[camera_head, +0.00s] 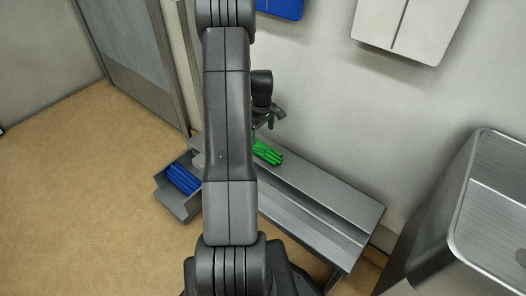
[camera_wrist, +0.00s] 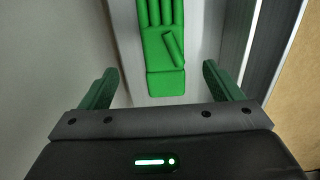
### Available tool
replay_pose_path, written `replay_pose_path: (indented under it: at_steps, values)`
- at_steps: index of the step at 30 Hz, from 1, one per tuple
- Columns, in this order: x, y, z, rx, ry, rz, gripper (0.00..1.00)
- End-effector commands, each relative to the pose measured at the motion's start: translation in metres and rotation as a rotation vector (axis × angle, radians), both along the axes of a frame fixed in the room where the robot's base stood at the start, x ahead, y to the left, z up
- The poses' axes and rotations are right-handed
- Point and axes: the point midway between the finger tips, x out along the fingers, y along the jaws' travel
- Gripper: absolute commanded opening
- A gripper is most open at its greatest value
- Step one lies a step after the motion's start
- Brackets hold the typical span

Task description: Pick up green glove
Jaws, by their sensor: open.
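The green glove (camera_head: 267,152) lies on the grey metal bench (camera_head: 330,190), just right of my arm in the head view. In the wrist view the green glove (camera_wrist: 164,50) lies with its fingers toward the top edge and its cuff nearest my gripper. My gripper (camera_wrist: 154,82) is open and empty, with one green-padded finger on each side of the glove's line. In the head view my gripper (camera_head: 268,118) is above the bench near the glove, partly hidden by my arm.
A grey bin (camera_head: 178,208) with blue gloves (camera_head: 183,179) stands on the floor left of the bench. A steel basin (camera_head: 495,200) is at the right. A wall runs behind the bench. A blue box (camera_head: 281,8) and a white box (camera_head: 408,28) hang on it.

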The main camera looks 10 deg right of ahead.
Motion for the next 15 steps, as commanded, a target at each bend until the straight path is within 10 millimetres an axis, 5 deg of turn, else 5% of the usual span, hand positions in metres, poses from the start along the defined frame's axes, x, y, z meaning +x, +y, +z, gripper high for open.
replay_pose_path:
  at_steps: [15]
  values:
    - [-0.004,0.004,-0.054,0.001,0.002,0.0,0.85]
